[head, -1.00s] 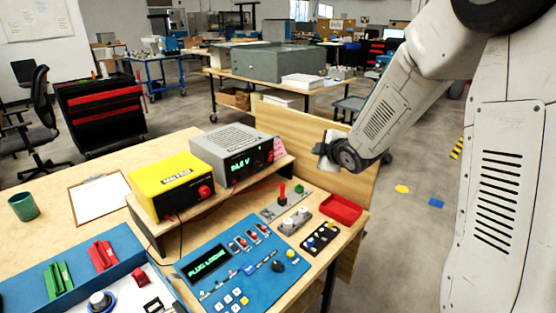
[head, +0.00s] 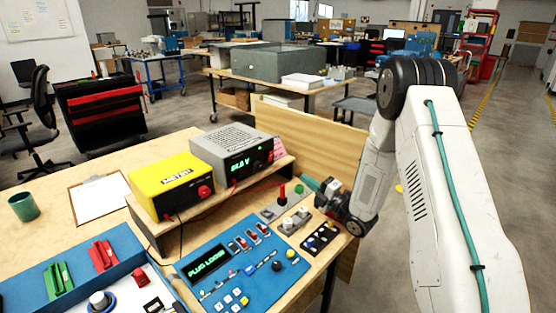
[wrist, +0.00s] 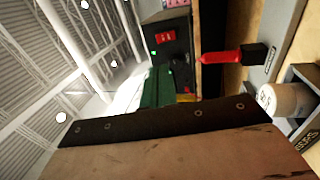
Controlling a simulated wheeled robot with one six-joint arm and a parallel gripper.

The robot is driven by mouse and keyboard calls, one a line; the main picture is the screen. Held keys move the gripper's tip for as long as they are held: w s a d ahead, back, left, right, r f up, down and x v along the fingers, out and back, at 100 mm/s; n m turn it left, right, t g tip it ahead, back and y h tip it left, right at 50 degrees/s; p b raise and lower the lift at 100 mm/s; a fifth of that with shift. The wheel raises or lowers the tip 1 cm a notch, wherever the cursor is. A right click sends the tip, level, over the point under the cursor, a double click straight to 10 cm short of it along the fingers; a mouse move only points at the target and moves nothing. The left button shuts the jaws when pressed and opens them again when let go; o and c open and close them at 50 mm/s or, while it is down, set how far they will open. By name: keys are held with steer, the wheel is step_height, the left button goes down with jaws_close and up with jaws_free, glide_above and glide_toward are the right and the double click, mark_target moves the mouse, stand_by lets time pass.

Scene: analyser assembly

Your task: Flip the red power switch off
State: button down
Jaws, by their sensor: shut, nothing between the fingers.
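A red lever (head: 282,190) stands upright on a grey plate (head: 268,211) at the bench's right side. In the wrist view the red lever (wrist: 222,57) lies sideways, with a black base. A red rocker (wrist: 165,37) shows on a dark panel in the wrist view. I cannot tell for sure which of the two is the power switch. My gripper (head: 311,184) is shut and empty, just right of the red lever and apart from it. Its green fingers (wrist: 157,88) show in the wrist view, pointing towards the dark panel.
A grey supply (head: 230,150) with a lit display and a yellow meter (head: 172,180) stand on a raised shelf. A blue panel (head: 225,285) and a black button block (head: 320,240) lie in front. A wooden board (head: 310,140) stands behind.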

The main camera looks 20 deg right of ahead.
mark_target(271, 154)
steer(key=x, duration=1.4)
steer(key=shift+r, duration=0.1)
steer(key=shift+a+r, duration=0.1)
steer(key=shift+a, duration=0.1)
